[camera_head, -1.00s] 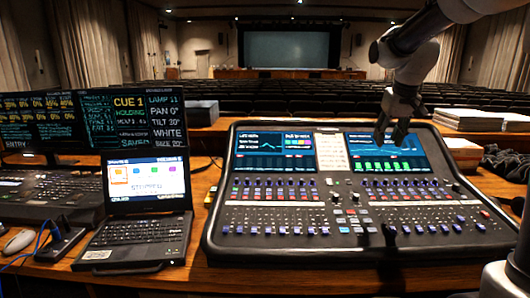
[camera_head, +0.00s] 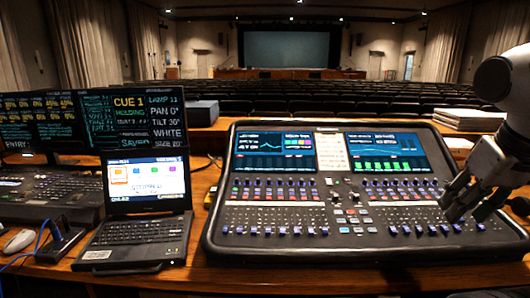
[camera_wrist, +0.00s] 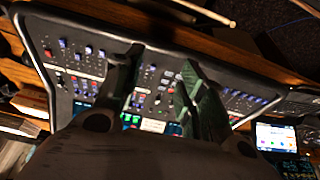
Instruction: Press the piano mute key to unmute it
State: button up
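The mixing console (camera_head: 218,228) stands on the desk, with two lit screens, rows of knobs, small keys and blue-capped faders. It also fills much of the wrist view (camera_wrist: 50,62). I cannot tell which small key is the piano mute key; the labels are too small to read. My gripper (camera_head: 466,214) is over the console's right side, near the right-hand faders, and hides part of that area. In the wrist view my gripper (camera_wrist: 160,58) has its two fingers apart with nothing between them, above the console face. I cannot tell whether a fingertip touches it.
An open laptop (camera_head: 140,232) stands left of the console. Monitors (camera_head: 130,118), a keyboard (camera_head: 45,195) and a mouse (camera_head: 20,241) are farther left. Stacked papers (camera_head: 470,118) lie at the back right. Seats and a stage screen are beyond the desk.

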grip_shut()
dwell(1.3)
